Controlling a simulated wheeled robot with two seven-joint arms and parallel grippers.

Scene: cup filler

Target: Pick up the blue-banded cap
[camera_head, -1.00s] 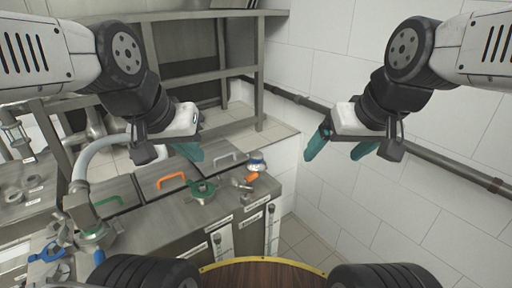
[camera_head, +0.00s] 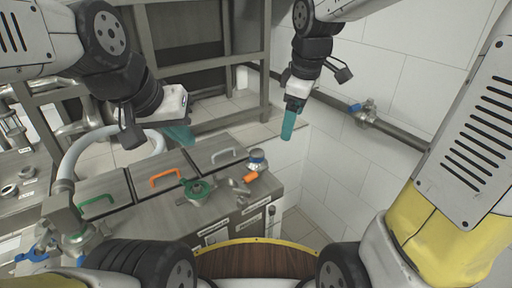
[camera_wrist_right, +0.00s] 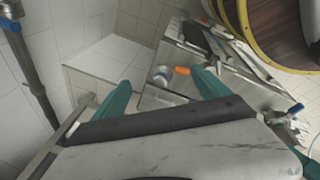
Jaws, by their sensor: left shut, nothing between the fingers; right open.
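The blue-banded cap (camera_head: 257,160) is a small pale piece with a blue band, standing at the far right end of the metal counter (camera_head: 165,222). It also shows in the right wrist view (camera_wrist_right: 161,75), apart from and between the lines of the two teal fingers. My right gripper (camera_head: 287,136) points down, to the right of the cap and above it; its open fingers show in the right wrist view (camera_wrist_right: 163,80). My left gripper (camera_head: 182,136) is shut and empty, above the counter lids, left of the cap.
An orange-handled valve (camera_head: 244,181) lies close to the cap. A green round fitting (camera_head: 197,189) sits nearer the middle of the counter. Lids with green, orange and white handles (camera_head: 223,155) cover the counter's back. A wall pipe (camera_head: 393,131) with a blue-handled valve runs on the right.

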